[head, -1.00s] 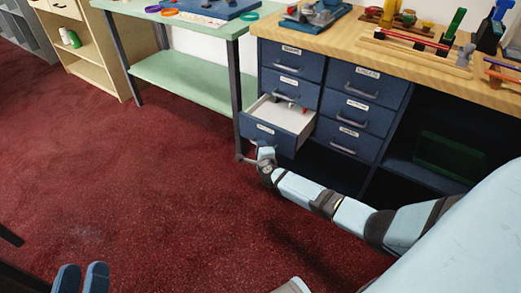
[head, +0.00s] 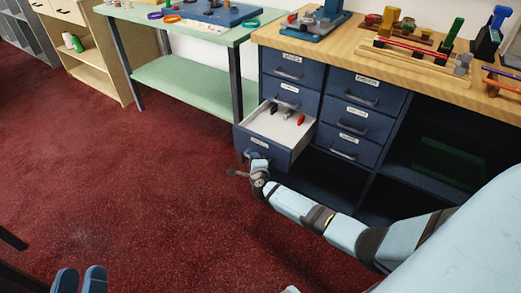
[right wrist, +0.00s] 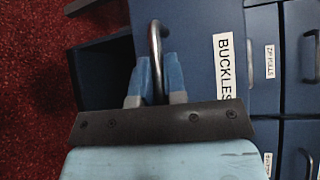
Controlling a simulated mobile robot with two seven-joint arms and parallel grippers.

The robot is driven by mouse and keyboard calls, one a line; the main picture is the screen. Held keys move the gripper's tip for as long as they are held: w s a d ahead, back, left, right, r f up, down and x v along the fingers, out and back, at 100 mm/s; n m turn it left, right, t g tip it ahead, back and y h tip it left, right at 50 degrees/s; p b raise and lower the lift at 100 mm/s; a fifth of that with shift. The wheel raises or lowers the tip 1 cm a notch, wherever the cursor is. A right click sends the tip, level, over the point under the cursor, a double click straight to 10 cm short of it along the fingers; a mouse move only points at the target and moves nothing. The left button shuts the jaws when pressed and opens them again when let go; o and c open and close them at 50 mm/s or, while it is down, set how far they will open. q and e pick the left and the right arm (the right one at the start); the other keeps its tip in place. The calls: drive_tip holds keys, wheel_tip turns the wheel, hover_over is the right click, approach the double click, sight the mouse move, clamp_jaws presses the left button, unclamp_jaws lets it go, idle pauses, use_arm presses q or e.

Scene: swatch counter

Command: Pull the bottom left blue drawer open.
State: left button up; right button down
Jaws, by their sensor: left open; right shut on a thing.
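The bottom left blue drawer (head: 262,151) stands well open in the head view, with its pale inside and several small items showing. The right wrist view shows its blue front (right wrist: 193,40) with a white label reading BUCKLES. My right gripper (head: 252,162) is at this front, and its blue fingers (right wrist: 157,82) are shut on the grey bar handle (right wrist: 155,45). My left gripper (head: 80,281) is open and empty at the bottom left of the head view, far from the drawer.
The blue cabinet's other drawers (head: 356,119) are shut. Its wooden top (head: 385,62) carries several tools and stands. A green bench (head: 190,75) stands close to the left of the cabinet. The red carpet (head: 150,190) in front is clear.

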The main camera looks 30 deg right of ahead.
use_arm(q)
drive_tip(key=shift+a+f, duration=0.1)
drive_tip(key=shift+a, duration=0.05)
use_arm(e)
drive_tip(key=a, duration=0.1)
drive_tip(key=s+a, duration=0.1)
drive_tip(key=shift+s+a, duration=0.1)
drive_tip(key=shift+a, duration=0.25)
drive_tip(key=c, duration=1.5)
unclamp_jaws()
drive_tip(key=shift+o, duration=0.2)
